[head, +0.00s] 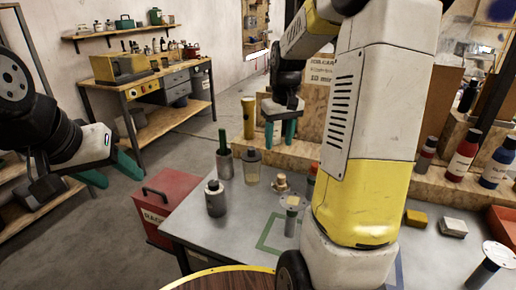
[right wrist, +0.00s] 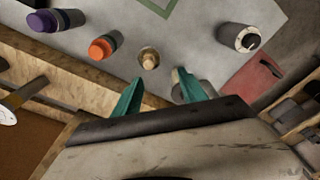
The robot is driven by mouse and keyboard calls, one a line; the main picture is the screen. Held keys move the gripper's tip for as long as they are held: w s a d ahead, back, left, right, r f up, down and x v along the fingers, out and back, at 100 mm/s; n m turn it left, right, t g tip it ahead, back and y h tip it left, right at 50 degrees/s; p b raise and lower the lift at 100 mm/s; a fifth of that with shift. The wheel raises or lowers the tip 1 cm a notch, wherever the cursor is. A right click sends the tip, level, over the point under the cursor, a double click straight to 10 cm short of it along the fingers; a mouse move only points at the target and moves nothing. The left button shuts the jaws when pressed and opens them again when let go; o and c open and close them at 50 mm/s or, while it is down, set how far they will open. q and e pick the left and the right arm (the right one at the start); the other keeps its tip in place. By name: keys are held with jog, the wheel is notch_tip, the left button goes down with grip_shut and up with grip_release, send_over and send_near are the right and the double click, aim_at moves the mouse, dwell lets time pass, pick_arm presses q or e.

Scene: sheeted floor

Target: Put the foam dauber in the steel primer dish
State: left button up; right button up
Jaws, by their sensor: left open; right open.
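A small tan knobbed piece (head: 281,182), which looks like the foam dauber, stands on the grey table near its back edge. In the right wrist view it (right wrist: 149,58) shows beyond the fingertips, roughly between them and apart from them. My right gripper (head: 281,128) is open and empty above the back of the table; its teal fingers also show in the right wrist view (right wrist: 158,88). My left gripper (head: 108,172) is open and empty, left of the table over the floor. I cannot make out the steel primer dish; my right arm hides much of the table.
A grey bottle (head: 215,199), a can with a green top (head: 224,163) and a jar (head: 252,168) stand at the table's left. A disc-topped post (head: 292,205) stands by a green outline. A red box (head: 165,203) is beside the table. Bottles (head: 463,157) line a wooden ledge.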

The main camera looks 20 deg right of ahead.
jog(key=s+a+r+t+y, duration=0.1)
jog(key=s+a+r, duration=0.3)
jog(key=s, duration=0.6)
jog(key=s+a+r+t+y, duration=0.1)
jog(key=s+a+r+t, duration=0.3)
jog(key=s, duration=0.6)
jog(key=shift+a+r+m, duration=0.3)
jog(key=shift+a+m, duration=0.1)
jog(key=shift+a, duration=0.7)
